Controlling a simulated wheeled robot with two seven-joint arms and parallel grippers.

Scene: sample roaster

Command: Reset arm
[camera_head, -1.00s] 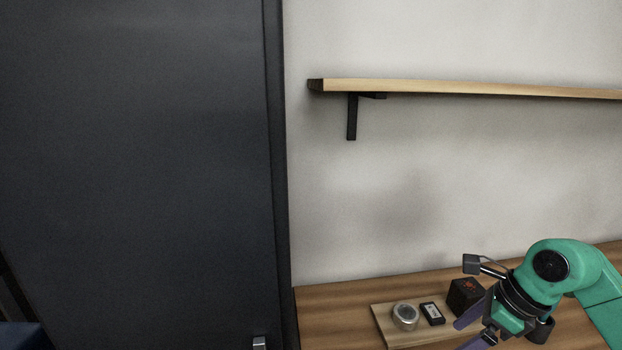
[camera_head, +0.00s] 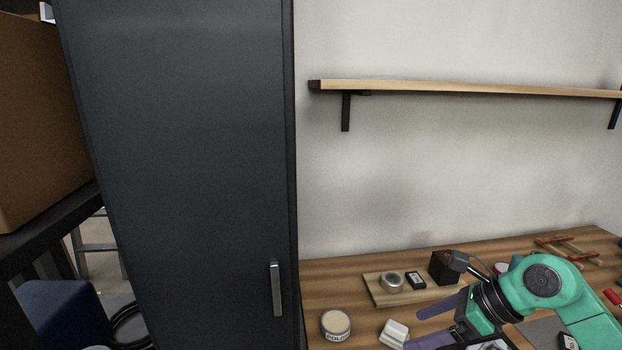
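My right gripper (camera_head: 436,322) comes in from the lower right on a green arm and hangs over the wooden bench (camera_head: 330,284). Its two purple fingers are spread apart, with nothing seen between them. My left gripper is out of view.
A tall dark cabinet (camera_head: 185,160) with a handle (camera_head: 276,289) stands left of the bench. A labelled round tin (camera_head: 336,325) and a white object (camera_head: 394,333) lie near the gripper. A wooden shelf (camera_head: 460,88) is above; a brown box (camera_head: 35,120) is far left.

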